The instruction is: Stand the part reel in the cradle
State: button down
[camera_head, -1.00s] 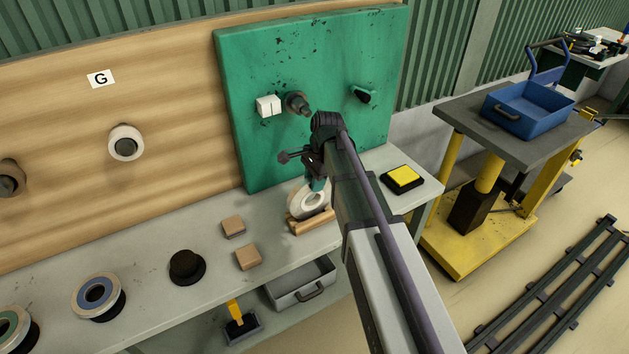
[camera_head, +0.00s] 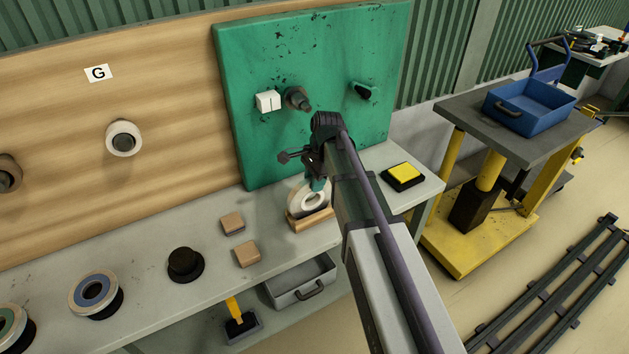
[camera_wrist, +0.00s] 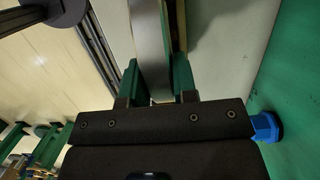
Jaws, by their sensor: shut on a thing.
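The part reel, a pale ring (camera_head: 296,203) with a white inner face, stands on edge at the wooden cradle (camera_head: 313,222) on the bench, in front of the green panel. Its lower edge is within the cradle's outline; I cannot tell whether it bears on the cradle. My gripper (camera_head: 318,184) reaches down from above and is shut on the reel's upper rim, its teal fingers partly hidden by my arm. In the wrist view the reel shows edge-on as a grey band (camera_wrist: 150,45) between the two green fingers (camera_wrist: 157,85).
Two wooden blocks (camera_head: 232,222) and a black flanged hub (camera_head: 185,264) lie left of the cradle. A yellow-topped black box (camera_head: 403,176) is at the right. Pegs (camera_head: 297,99) and a white block (camera_head: 268,101) project from the panel behind.

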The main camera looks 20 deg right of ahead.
jog(key=c, duration=0.8)
grip_release()
jog(key=shift+p+v, duration=3.45)
jog(key=shift+v, duration=0.1)
jog(key=p+v, duration=1)
jog(key=shift+r+p, duration=0.3)
jog(key=shift+r, duration=0.1)
